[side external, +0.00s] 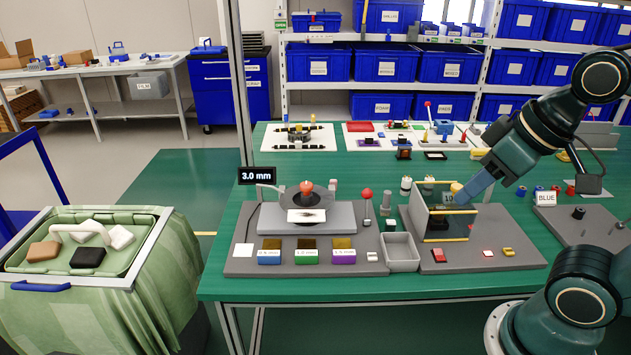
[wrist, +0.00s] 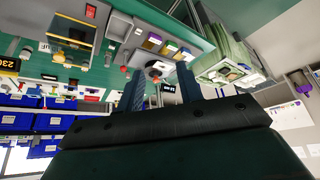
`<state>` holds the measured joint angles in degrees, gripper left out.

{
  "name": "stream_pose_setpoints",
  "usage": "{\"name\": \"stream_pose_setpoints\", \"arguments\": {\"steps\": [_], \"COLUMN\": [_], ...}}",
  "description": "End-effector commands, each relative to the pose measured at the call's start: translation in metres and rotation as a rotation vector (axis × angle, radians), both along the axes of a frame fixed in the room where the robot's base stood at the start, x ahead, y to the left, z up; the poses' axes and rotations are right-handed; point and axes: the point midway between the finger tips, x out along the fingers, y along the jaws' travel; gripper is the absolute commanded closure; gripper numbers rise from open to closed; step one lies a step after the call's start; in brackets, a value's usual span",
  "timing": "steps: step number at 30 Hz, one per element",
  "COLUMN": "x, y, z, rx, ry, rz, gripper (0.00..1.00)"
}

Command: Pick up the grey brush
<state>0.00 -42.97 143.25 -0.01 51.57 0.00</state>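No grey brush can be told for certain. A small upright grey piece (side external: 386,203) stands beside the red-topped post in the side view, but it is too small to identify. My gripper (side external: 462,196) points down and left, over or beside the clear-walled frame with yellow rods; its exact depth is unclear. In the wrist view my gripper (wrist: 160,82) has its two blue-grey fingers apart, with nothing seen held between them.
The frame (side external: 419,220) stands near my fingers. Left of it are a grey tray (side external: 400,252), a red-topped post (side external: 367,200) and a grey platform (side external: 335,217). A green-draped bin (side external: 150,268) stands left of the green table (side external: 230,225). Blue-bin shelves are behind.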

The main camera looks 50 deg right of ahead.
Motion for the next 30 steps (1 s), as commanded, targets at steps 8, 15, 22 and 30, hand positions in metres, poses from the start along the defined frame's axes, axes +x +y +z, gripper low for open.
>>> {"name": "stream_pose_setpoints", "arguments": {"steps": [8,15,22,30], "x": [0.0,0.0,0.004,0.033], "y": [0.0,0.0,-0.001,-0.011], "z": [0.0,0.0,0.002,0.014], "rx": [0.0,0.0,-0.01,-0.076], "ry": [0.0,0.0,0.005,0.047], "rz": [0.0,0.0,0.012,0.101], "gripper": [0.62,0.53,0.53,0.53]}}
